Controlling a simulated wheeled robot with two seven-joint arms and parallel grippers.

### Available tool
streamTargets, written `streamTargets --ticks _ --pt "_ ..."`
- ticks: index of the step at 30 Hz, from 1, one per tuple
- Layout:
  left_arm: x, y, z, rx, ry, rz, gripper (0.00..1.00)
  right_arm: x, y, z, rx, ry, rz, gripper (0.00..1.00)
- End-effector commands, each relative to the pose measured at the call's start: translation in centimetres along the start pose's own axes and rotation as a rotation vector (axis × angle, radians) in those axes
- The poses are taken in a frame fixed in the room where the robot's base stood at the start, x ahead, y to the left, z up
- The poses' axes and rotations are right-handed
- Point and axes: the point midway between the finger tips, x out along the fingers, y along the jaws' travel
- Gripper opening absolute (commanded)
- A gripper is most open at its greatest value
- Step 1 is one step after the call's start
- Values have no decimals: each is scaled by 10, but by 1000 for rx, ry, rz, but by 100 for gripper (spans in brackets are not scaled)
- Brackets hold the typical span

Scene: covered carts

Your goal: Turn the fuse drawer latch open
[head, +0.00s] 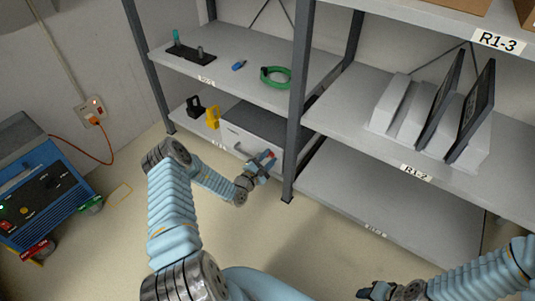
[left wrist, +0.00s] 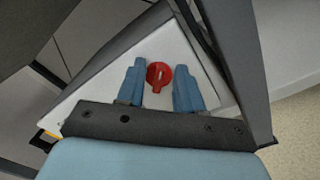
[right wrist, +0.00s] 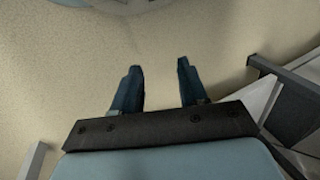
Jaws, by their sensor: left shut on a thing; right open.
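The fuse drawer unit (head: 258,123) is a grey box with a pale front on the lower left shelf. Its latch is a red round knob (left wrist: 159,73) with a raised grip, seen on the pale front panel (left wrist: 95,105) in the left wrist view. In that view the grip points roughly up and down. My left gripper (head: 266,159) is at the drawer's front right, its blue fingers on both sides of the latch and shut on it. In the head view the gripper mostly hides the latch. My right gripper (right wrist: 160,85) is open and empty over the floor.
A shelf post (head: 296,100) stands just right of my left gripper. Black and yellow blocks (head: 212,116) sit left of the drawer. The upper shelf holds a green coil (head: 276,77). A blue cart (head: 40,185) stands at far left. The floor in front is clear.

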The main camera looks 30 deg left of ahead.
Motion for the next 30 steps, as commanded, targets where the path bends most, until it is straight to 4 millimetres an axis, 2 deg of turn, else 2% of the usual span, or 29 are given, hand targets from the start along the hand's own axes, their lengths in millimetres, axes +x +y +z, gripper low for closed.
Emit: streamTargets --ticks 6,18,30 --pt "0 -1 2 205 -2 -1 6 -13 -9 2 -6 -7 -6 43" --pt "0 -5 0 552 -2 -1 5 -23 -17 5 -12 -14 -13 43" --pt "0 -7 -2 741 -1 -1 5 -27 -20 6 -14 -17 -15 43"
